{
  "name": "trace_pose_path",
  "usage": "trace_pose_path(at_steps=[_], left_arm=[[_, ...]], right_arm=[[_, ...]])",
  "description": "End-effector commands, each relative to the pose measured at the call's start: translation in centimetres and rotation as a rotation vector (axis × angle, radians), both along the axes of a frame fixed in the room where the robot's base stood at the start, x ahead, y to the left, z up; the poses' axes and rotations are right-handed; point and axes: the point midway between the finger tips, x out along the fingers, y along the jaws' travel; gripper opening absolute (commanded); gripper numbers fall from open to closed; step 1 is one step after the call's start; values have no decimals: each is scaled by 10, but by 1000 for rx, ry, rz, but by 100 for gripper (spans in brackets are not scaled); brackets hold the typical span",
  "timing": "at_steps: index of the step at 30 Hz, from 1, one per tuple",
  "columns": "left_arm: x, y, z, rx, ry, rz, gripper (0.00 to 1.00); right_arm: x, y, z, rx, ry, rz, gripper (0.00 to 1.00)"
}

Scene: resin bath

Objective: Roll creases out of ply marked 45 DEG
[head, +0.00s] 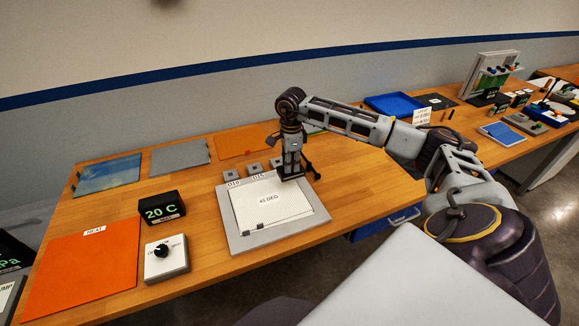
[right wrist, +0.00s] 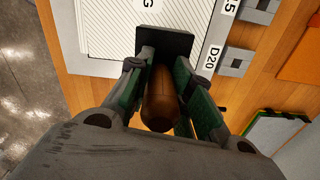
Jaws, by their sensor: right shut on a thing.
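The white hatched ply marked 45 DEG (head: 268,212) lies on a grey plate (head: 237,245) at the middle of the bench. My right gripper (head: 291,176) is upright over the far right corner of the ply. In the right wrist view the gripper (right wrist: 170,100) is shut on a brown rounded handle (right wrist: 160,103), with green pads on both sides. A black flat part (right wrist: 165,40) shows beyond the handle, over the ply's edge (right wrist: 105,25); whether it touches the ply I cannot tell. Small dark bars (head: 255,229) lie at the ply's near left edge. My left gripper is not in view.
Small grey blocks (head: 255,168) stand along the plate's far edge. A 20 C display (head: 161,207), a knob box (head: 166,257) and an orange HEAT sheet (head: 82,272) are to the left. A blue tray (head: 394,105) is at the far right.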

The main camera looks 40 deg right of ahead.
Motion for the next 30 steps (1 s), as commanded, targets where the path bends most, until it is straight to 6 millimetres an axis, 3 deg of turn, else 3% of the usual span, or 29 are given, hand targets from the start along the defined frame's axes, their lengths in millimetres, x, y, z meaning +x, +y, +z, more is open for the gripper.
trace_pose_path(at_steps=[3,9,30], left_arm=[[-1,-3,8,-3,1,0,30],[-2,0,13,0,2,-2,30],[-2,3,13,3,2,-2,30]], right_arm=[[0,-2,14,0,-2,-3,0],[-2,-4,25,1,-1,-6,0],[-2,-4,24,1,-1,-6,0]])
